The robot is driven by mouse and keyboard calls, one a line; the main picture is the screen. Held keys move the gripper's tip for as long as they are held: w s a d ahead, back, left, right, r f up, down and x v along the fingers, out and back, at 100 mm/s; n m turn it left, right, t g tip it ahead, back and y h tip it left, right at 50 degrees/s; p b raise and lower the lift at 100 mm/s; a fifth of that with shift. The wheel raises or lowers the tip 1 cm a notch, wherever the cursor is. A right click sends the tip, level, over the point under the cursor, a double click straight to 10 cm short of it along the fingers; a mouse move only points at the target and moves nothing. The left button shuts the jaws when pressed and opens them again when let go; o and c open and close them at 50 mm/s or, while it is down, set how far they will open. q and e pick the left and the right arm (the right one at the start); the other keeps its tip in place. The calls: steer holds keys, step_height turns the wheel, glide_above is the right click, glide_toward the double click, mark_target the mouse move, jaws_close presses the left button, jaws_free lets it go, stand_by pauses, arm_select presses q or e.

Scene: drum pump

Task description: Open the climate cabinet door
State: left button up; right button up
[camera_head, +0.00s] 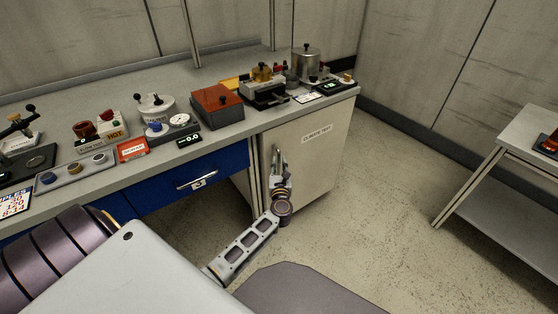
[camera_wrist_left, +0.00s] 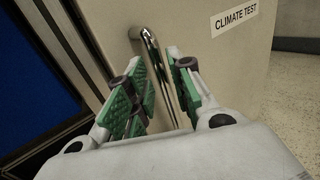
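The climate cabinet door (camera_head: 313,157) is a pale panel under the right end of the bench, labelled "CLIMATE TEST", and looks shut. Its handle (camera_head: 275,156) is an upright metal bar near the door's left edge. My left gripper (camera_head: 280,178) is at the handle in the head view, with its fingers small and partly hidden. In the left wrist view the handle (camera_wrist_left: 152,52) runs down between the two green-padded fingers of the left gripper (camera_wrist_left: 158,88). The fingers are apart, with gaps beside the bar. Its lower end is partly hidden. My right gripper is not in view.
A blue drawer (camera_head: 190,180) with a metal handle sits left of the cabinet. The bench top (camera_head: 215,137) carries several devices, including a red-brown box (camera_head: 217,106). A side table (camera_head: 510,190) stands at right. The floor (camera_head: 375,190) before the cabinet is clear.

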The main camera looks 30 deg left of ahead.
mark_target(279, 160)
arm_select(q)
steer(key=shift+x, duration=1.9)
steer(key=shift+s, duration=0.1)
jaws_close()
